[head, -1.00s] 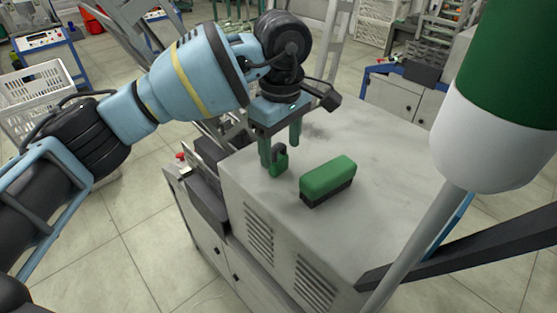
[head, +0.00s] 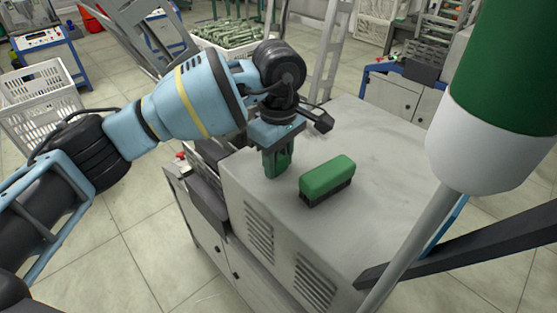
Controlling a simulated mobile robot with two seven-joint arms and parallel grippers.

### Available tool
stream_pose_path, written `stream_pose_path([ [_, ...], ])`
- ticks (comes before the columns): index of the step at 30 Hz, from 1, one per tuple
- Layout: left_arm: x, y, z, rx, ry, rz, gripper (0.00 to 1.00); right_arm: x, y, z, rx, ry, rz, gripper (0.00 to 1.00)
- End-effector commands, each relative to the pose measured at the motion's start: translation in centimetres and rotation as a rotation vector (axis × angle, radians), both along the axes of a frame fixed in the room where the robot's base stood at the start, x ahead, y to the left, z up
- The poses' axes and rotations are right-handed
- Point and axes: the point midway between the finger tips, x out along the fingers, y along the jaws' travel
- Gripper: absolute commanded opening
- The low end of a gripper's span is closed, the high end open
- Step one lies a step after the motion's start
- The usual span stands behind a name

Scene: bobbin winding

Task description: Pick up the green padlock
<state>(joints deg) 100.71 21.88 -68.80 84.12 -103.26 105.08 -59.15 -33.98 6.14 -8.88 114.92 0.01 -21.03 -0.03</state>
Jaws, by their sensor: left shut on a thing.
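The green padlock (head: 272,167) is on the grey cabinet top, mostly hidden between the fingers of my left gripper (head: 277,162). The left gripper points down and is shut on the padlock. I cannot tell whether the padlock touches the surface or is slightly above it. My right gripper is not in view.
A green brush-like block with a dark base (head: 327,180) lies just right of the gripper on the grey cabinet (head: 385,150). The cabinet top behind and right of it is clear. A large green and white cylinder (head: 490,140) fills the right foreground. A white crate (head: 45,95) stands at left.

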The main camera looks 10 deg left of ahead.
Motion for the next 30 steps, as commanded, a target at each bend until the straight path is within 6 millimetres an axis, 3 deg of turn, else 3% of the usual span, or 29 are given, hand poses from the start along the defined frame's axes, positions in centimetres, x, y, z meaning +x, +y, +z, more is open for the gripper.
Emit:
stream_pose_path([
  [10, 0.1, 0.0, 0.6, -0.001, -0.002, 0.000, 0.14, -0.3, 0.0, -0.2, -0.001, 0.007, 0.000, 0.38],
  [17, 0.1, -0.1, 3.4, -0.001, -0.004, 0.000, 0.14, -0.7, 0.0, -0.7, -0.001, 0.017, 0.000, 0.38],
  [30, -5.9, 2.5, 4.0, 0.000, 0.000, -0.001, 0.14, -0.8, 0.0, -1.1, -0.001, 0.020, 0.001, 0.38],
])
